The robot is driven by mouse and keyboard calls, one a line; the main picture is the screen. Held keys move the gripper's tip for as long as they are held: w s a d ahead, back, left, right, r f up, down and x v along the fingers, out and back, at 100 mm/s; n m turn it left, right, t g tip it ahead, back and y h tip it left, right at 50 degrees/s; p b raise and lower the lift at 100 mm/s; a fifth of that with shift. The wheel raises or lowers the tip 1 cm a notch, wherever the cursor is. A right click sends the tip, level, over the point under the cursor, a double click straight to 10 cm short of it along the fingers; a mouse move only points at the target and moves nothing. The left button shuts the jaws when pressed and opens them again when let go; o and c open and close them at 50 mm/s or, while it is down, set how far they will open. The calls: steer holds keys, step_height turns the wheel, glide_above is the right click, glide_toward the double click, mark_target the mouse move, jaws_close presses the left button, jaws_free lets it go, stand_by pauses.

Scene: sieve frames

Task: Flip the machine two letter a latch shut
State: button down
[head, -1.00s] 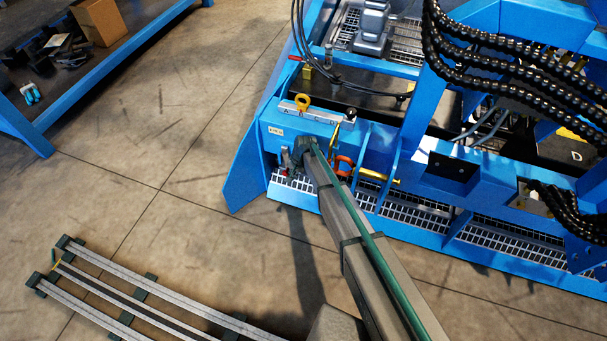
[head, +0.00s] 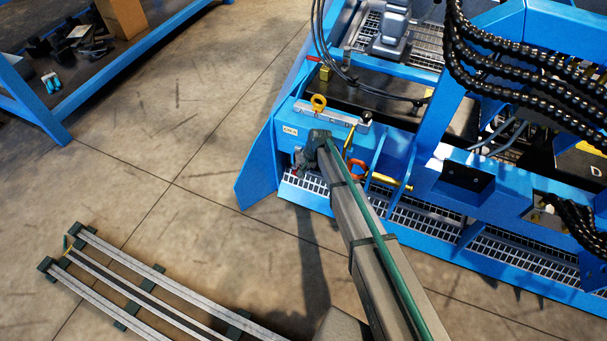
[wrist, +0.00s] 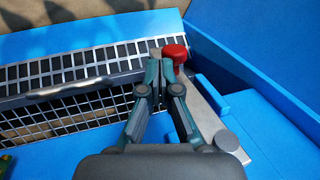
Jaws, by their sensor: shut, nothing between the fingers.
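The latch is a grey flat lever (wrist: 205,108) with a red knob (wrist: 176,53) at its far end and a round pivot (wrist: 226,140) at its near end, in the wrist view. My gripper (wrist: 153,80) is shut and empty. Its fingertips are just left of the knob and lever, close against them; I cannot tell whether they touch. In the head view my gripper end is at the left front corner of the blue machine (head: 257,160), below a small label plate (head: 290,131). My wrist and arm hide most of the latch there.
A yellow ring (head: 319,103) stands on a metal bar above the latch area. An orange-red hook (head: 358,169) and a yellow handle (head: 392,181) are to the right. Metal grating (wrist: 75,65) lies left of the fingers. A blue wall (wrist: 255,70) is to the right.

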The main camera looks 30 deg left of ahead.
step_height(320, 180, up, 6)
steer(key=shift+f, duration=0.1)
stand_by(0.5)
